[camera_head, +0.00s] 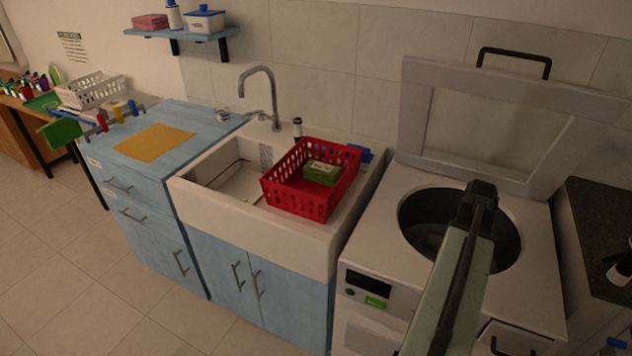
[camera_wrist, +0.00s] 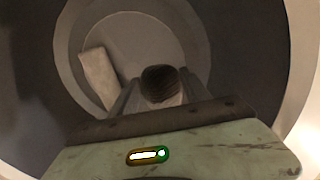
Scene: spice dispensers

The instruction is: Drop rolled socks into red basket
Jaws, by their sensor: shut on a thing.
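The red basket (camera_head: 290,197) stands upright on the right part of the white sink. A green box-like item (camera_head: 322,172) lies in it. My gripper (camera_wrist: 160,88) is shut on a dark, rounded bundle, which looks like the rolled socks (camera_wrist: 160,80), between its fingers. In the head view my arm reaches over the round opening of the white washer (camera_head: 412,190), and the fingertips and socks are hidden there. In the wrist view the drum wall surrounds the gripper.
The washer's lid (camera_head: 415,115) stands raised behind the opening. A pale slab (camera_wrist: 98,78) shows inside the drum, left of the fingers. A tall faucet (camera_head: 272,95) stands behind the sink. A blue cabinet with a yellow cloth (camera_head: 155,143) is further left.

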